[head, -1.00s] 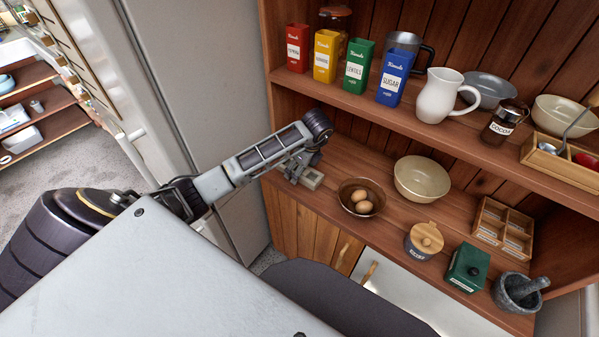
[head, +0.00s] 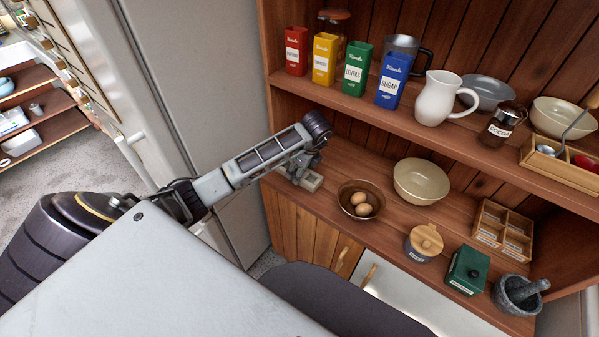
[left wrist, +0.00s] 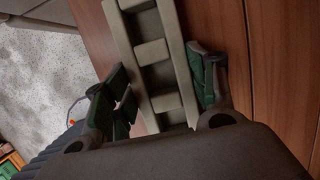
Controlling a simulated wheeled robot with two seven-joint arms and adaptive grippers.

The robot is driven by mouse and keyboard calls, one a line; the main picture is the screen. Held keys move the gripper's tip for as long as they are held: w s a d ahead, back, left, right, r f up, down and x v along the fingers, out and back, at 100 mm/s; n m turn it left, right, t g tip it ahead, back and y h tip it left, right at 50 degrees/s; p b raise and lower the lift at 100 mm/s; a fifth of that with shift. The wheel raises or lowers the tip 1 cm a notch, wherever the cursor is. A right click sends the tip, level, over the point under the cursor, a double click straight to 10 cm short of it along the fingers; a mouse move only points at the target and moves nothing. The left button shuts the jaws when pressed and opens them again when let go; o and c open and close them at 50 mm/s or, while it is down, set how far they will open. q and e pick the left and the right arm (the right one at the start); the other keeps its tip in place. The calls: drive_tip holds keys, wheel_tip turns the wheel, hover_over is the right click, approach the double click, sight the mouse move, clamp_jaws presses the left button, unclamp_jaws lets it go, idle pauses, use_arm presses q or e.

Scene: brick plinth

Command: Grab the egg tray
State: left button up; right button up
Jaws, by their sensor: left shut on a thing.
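The egg tray (head: 313,182) is a small pale grey tray with cups, at the left end of the wooden counter, mostly hidden by my left arm. It shows larger in the left wrist view (left wrist: 153,52), where a row of square cups runs between the fingers. My left gripper (head: 300,168) is shut on the tray, with one green-padded finger on each side in the left wrist view (left wrist: 165,88). I cannot tell whether the tray touches the counter. My right gripper is not in view.
A brown bowl with two eggs (head: 358,199) stands just right of the tray. A cream bowl (head: 421,181), a lidded jar (head: 422,243), a green box (head: 467,269) and a mortar (head: 517,295) stand farther right. A shelf with canisters (head: 357,68) overhangs the counter.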

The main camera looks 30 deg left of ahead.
use_arm(q)
drive_tip(key=shift+r, duration=1.7)
drive_tip(key=s, duration=1.8)
